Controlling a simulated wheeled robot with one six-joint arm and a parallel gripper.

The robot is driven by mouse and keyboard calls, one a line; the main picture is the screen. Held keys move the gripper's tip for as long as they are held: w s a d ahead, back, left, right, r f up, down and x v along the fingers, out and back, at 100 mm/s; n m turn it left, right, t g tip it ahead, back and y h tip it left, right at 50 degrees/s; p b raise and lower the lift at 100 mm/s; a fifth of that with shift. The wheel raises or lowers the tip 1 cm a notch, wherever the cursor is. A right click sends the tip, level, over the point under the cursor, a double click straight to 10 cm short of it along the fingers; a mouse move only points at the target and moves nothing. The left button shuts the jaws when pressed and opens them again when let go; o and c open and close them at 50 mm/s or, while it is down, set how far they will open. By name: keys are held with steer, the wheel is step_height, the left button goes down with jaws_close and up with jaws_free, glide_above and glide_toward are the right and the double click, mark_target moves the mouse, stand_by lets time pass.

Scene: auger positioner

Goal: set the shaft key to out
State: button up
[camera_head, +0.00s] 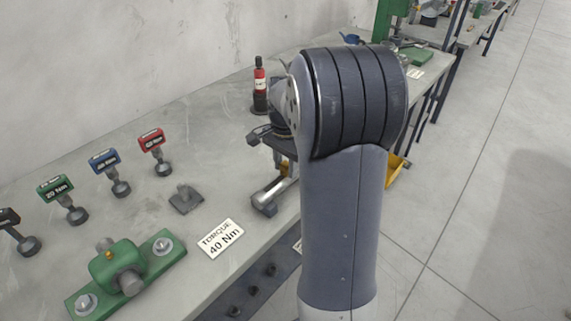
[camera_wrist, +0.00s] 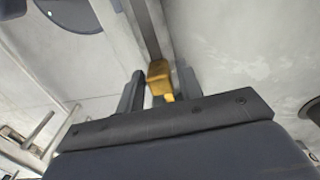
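In the wrist view, a small yellow block (camera_wrist: 158,78), probably the shaft key, shows at the end of a long dark grey bar (camera_wrist: 147,28). My gripper (camera_wrist: 163,88) has its two dark fingers apart, one on each side of the yellow block. Narrow gaps seem to show beside the block, and I see no clear grip on it. In the head view, my arm hides most of the gripper and the work spot.
The grey bench (camera_head: 205,185) carries a green clamp block (camera_head: 118,268), a red-labelled bottle (camera_head: 260,85), a "TORQUE 40 Nm" card (camera_head: 220,238) and several tagged tools, one with a red tag (camera_head: 151,139). A wall (camera_head: 120,60) stands behind. Open floor (camera_head: 480,200) lies on the right.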

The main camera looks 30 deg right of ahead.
mark_target(273, 185)
jaws_close()
steer(key=shift+a, duration=0.1)
steer(key=a, duration=0.1)
steer(key=s+a, duration=0.1)
steer(key=a, duration=0.2)
steer(key=shift+s, duration=0.25)
steer(key=shift+o, duration=1.2)
jaws_free()
steer(key=shift+a, duration=0.1)
